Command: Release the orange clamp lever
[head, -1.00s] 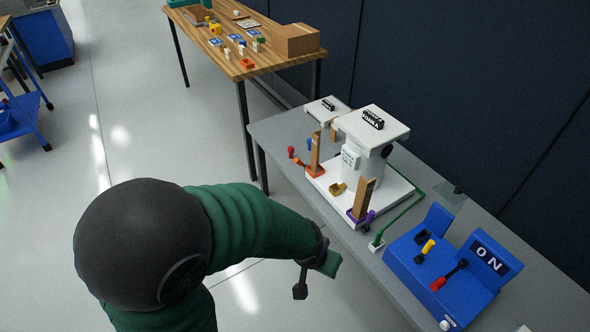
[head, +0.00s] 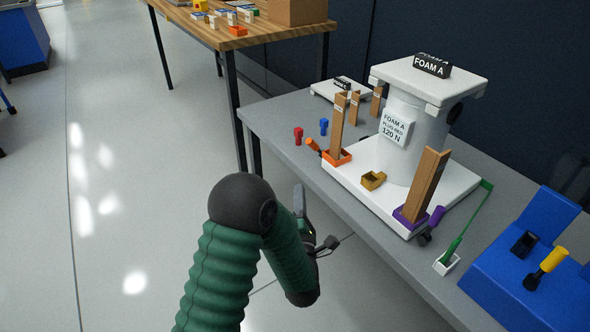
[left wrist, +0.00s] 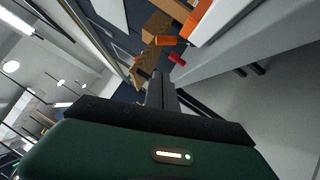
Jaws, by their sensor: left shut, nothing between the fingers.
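The orange clamp (head: 337,159) sits at the left corner of the white base plate, around the foot of an upright wooden slat (head: 338,124). Its short orange lever (head: 313,146) sticks out to the left and tilts up. In the left wrist view the orange lever (left wrist: 165,41) shows beyond the fingertips. My left gripper (head: 299,192) points up in front of the bench edge, below and left of the clamp and apart from it. Its fingers (left wrist: 157,76) are together and empty. My right gripper is out of view.
The white tank (head: 406,143) labelled FOAM A stands on the plate. A purple clamp (head: 411,216) holds another slat at the right. A blue control box (head: 550,285) is at the right. Floor left is clear.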

